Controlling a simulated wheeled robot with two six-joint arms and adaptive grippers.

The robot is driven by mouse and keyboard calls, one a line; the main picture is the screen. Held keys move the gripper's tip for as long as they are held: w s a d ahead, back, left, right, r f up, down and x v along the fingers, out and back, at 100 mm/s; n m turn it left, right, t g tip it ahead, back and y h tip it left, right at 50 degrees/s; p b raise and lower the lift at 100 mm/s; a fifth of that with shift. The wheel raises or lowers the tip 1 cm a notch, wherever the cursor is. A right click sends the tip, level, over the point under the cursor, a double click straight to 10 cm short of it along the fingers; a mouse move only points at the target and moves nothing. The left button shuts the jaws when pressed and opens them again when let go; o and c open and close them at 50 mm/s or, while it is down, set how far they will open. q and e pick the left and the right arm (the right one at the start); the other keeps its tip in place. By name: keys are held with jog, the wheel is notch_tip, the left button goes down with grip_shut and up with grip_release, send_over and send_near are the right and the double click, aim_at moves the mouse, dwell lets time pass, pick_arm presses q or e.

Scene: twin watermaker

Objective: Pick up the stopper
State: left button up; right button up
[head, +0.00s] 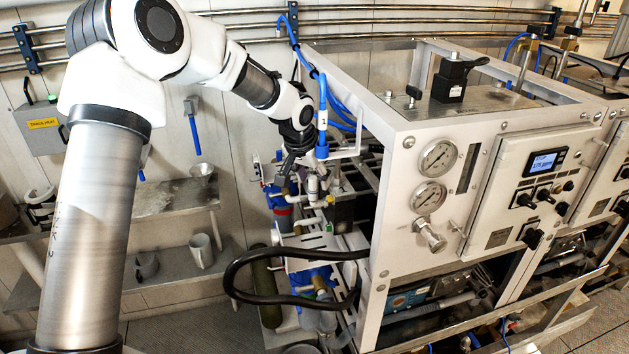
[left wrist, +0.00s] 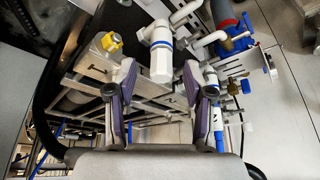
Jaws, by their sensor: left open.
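My left gripper (head: 291,165) hangs from the arm beside the open left side of the watermaker frame, above the pipes and fittings there. In the left wrist view the two purple-grey fingers of this gripper (left wrist: 160,76) stand apart with nothing held between them. A white cylindrical fitting with a blue band (left wrist: 161,60) lies just past the fingertips. A small yellow cap-like piece (left wrist: 109,42) is to the left of it, apart from the fingers. I cannot tell for sure which piece is the stopper. My right gripper is in neither view.
The watermaker cabinet (head: 407,268) with gauges stands right of the gripper. A blue hose (head: 323,110) runs close to the wrist. A thick black hose (head: 240,262) loops below.

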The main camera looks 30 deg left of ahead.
pick_arm(q)
jog(key=shift+s+a, duration=0.1)
jog(key=shift+s, duration=0.1)
jog(key=c, duration=0.6)
jog(key=shift+c, duration=1.2)
jog(key=shift+r, duration=0.1)
